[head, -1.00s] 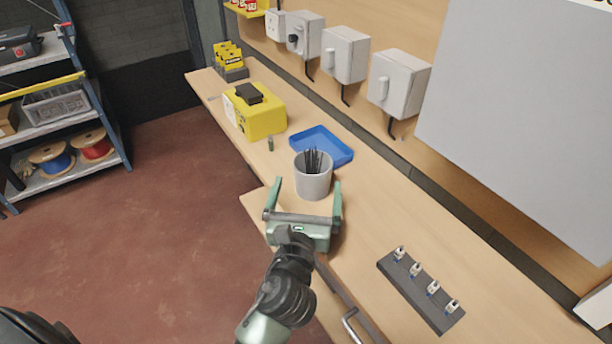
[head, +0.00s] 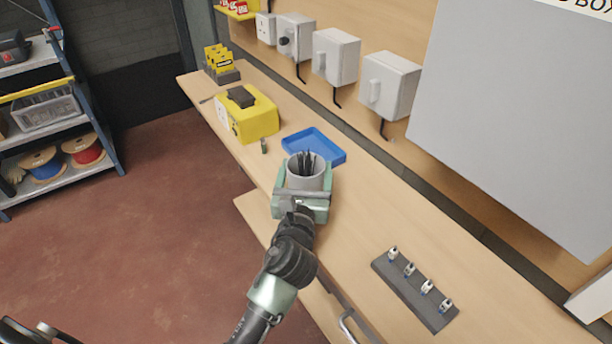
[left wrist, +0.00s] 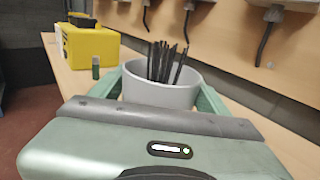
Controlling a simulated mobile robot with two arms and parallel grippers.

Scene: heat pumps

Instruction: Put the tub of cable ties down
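The tub of cable ties (head: 307,178) is a grey round pot with thin black ties sticking up out of it. It stands upright on the wooden bench. My left gripper (head: 304,178) has one green finger on each side of it. In the left wrist view the tub (left wrist: 160,94) fills the space between the fingers, and no gap shows on either side. The gripper looks shut on the tub. The tub's lower part is hidden behind the gripper body. My right gripper is not in view.
A blue tray (head: 335,151) lies just behind the tub. A yellow box (head: 256,121) and a small green cylinder (head: 264,146) stand farther left. A dark strip with several small connectors (head: 412,290) lies at the front right. The bench between is clear.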

